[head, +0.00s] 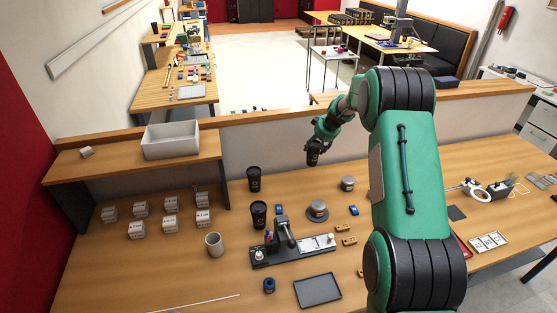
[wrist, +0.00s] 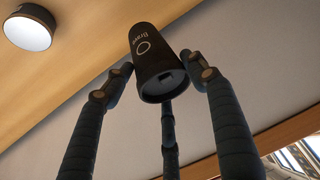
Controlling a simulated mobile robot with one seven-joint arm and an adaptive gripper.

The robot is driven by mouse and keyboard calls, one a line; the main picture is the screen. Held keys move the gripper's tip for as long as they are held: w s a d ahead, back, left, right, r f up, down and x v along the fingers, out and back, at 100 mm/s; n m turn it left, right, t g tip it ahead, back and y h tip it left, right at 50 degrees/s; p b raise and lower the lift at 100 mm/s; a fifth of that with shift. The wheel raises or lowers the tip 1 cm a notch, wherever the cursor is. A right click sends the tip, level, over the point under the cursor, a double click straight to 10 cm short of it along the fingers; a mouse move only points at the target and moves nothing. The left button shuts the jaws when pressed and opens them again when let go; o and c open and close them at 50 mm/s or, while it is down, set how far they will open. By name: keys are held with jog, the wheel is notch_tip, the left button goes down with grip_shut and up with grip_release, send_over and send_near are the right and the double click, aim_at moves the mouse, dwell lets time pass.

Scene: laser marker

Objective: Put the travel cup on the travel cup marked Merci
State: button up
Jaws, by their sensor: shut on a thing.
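My gripper (head: 314,148) is shut on a black travel cup (head: 313,158) and holds it in the air above the back of the table. In the wrist view the held travel cup (wrist: 157,55) sits between my fingers (wrist: 160,82). Its dark lid end faces the camera, and its side carries a ring mark and a word that looks like "Bravo". Two more black travel cups stand upright on the table, left of my gripper: a rear one (head: 254,180) and a front one (head: 259,214). Their marks are too small to read, so I cannot tell which says Merci.
A grey round tin (head: 348,183) and a round grey piece (head: 317,210) stand near the cups. A black fixture (head: 292,250) lies in front. Marked blocks (head: 171,221) and a light cup (head: 214,244) are at left. A grey bin (head: 170,140) stands on the raised shelf.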

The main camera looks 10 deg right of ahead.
jog(key=s+a+r+p, duration=0.3)
jog(key=s+a, duration=0.5)
jog(key=a, duration=0.5)
jog(key=s+a+r+p, duration=0.4)
jog(key=s+a, duration=0.4)
jog(key=a, duration=0.6)
jog(key=shift+s+a+r, duration=0.15)
jog(key=shift+a, duration=0.1)
jog(key=w, duration=0.5)
jog(key=w+f+p, duration=0.1)
jog(key=w, duration=0.4)
jog(key=w+a+p, duration=0.1)
jog(key=w, duration=0.5)
jog(key=shift+a+f, duration=0.1)
jog(key=shift+f, duration=0.15)
jog(key=shift+f+p, duration=0.35)
jog(key=shift+f, duration=1.4)
